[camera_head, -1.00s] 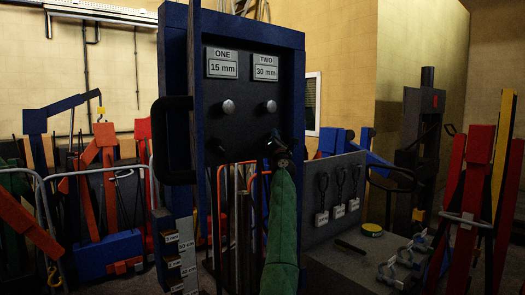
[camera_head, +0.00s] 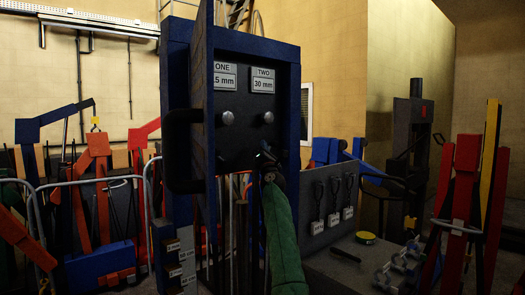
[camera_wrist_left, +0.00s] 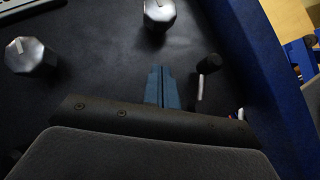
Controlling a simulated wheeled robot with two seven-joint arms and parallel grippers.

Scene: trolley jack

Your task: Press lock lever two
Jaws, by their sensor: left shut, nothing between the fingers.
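A dark panel in a blue frame (camera_head: 175,130) carries a label ONE (camera_head: 224,76) and a label TWO, 30 mm (camera_head: 263,80), each above a round metal knob; knob two (camera_head: 268,117) is at right. My left gripper (camera_head: 264,152), at the end of a green-sleeved arm, is just below knob two. In the left wrist view its fingers (camera_wrist_left: 160,88) are shut and empty, close over the panel. A small black lever-like part with a pale stem (camera_wrist_left: 208,65) is just right of the fingertips, apart from them in the picture; depth is unclear. My right gripper is out of view.
A blue upright board and black handle (camera_head: 182,150) stand at the panel's left. A grey bench with tagged hanging tools (camera_head: 334,200) and a yellow tape roll (camera_head: 366,238) lies to the right. Red and blue jacks and hoists (camera_head: 100,180) crowd the left.

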